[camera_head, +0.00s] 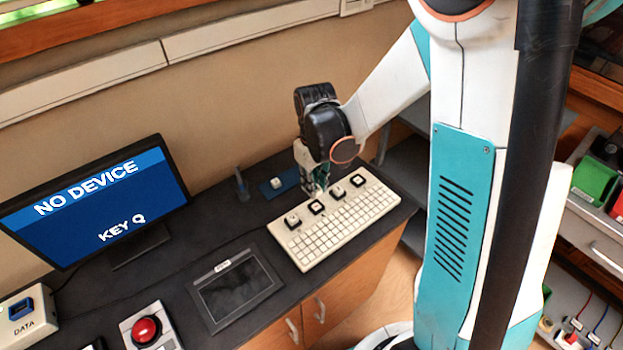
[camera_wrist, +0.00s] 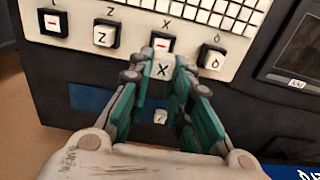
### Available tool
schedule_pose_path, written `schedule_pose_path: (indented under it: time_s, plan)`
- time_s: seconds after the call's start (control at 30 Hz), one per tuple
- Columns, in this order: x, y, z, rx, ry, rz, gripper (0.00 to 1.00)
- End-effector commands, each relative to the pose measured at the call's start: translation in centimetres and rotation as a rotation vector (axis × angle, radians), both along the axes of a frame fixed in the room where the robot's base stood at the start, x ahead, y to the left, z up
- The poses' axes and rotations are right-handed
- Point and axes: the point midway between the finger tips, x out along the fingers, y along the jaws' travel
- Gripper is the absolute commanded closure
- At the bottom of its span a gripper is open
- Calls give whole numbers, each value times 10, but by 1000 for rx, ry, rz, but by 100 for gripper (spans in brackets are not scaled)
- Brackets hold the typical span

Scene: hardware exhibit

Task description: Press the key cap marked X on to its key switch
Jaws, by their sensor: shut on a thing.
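In the wrist view, the white key cap marked X (camera_wrist: 162,68) is pinched between the two green fingertips of my gripper (camera_wrist: 160,78), its X facing the camera. Just beyond it is the black key switch with a red mark (camera_wrist: 162,46), under the printed letter X on the white keyboard (camera_wrist: 140,8). The cap overlaps the switch's near edge in the picture; I cannot tell whether they touch. In the head view my gripper (camera_head: 318,190) points down at the back edge of the keyboard (camera_head: 345,222), near the uncapped switch (camera_head: 316,207); the cap is hard to make out there.
The switch marked Z carries a cap (camera_wrist: 103,37); the far-left switch (camera_wrist: 53,22) is bare; another capped switch (camera_wrist: 212,58) is at right. A loose cap (camera_head: 277,183) lies on a blue mat (camera_head: 288,177). A monitor (camera_head: 95,205) reads "NO DEVICE" and "KEY Q". A tablet (camera_head: 235,288) lies beside the keyboard.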

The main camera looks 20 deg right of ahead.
Motion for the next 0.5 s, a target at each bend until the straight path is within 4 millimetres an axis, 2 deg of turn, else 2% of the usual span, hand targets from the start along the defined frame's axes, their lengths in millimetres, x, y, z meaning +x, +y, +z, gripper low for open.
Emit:
schedule_pose_path:
  time_s: [0.5]
  plan:
    - [0, 0, -46, 0, 0, 0, 88]
